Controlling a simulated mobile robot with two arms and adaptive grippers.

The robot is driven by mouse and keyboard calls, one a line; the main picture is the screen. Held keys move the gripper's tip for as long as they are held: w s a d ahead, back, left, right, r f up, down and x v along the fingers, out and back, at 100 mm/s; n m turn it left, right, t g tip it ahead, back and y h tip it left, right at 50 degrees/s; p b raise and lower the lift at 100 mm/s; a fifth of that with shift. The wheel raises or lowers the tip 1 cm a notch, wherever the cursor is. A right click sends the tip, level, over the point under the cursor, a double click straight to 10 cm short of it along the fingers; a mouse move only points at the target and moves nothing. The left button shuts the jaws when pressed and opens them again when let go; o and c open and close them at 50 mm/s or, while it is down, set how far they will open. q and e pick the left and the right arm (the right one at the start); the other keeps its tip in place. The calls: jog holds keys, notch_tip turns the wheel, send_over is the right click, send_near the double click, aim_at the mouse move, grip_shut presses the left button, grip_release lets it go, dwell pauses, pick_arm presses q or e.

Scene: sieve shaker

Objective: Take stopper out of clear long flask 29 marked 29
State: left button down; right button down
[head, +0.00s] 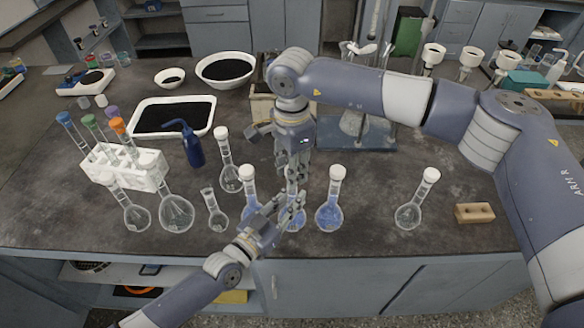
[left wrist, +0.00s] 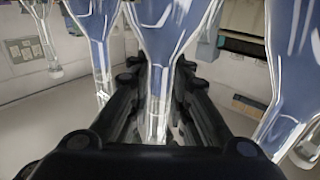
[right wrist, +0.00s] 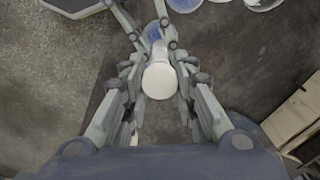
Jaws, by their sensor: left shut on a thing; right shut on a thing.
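A long-necked flask (head: 296,222) with blue liquid in its bulb stands at the front middle of the bench, largely hidden behind my grippers. My left gripper (head: 283,208) is shut on its neck; the left wrist view shows the glass neck (left wrist: 156,105) between the fingers. My right gripper (head: 297,172) comes down from above. In the right wrist view its fingers are shut around a round white stopper (right wrist: 159,80), in line with the neck and bulb beyond. I cannot tell whether it is still seated. No number 29 is legible.
White-stoppered blue flasks stand close on both sides, left (head: 249,207) and right (head: 329,214). A clear stoppered flask (head: 410,214) and a tan block (head: 474,213) are further right. Clear flasks, a white rack (head: 125,170) and a blue bottle (head: 190,148) stand left.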

jog(key=shift+r, duration=0.15)
dwell(0.6)
jog(key=shift+r, duration=0.95)
jog(key=shift+r, duration=2)
pick_arm(q)
jog(key=c, duration=1.4)
grip_release()
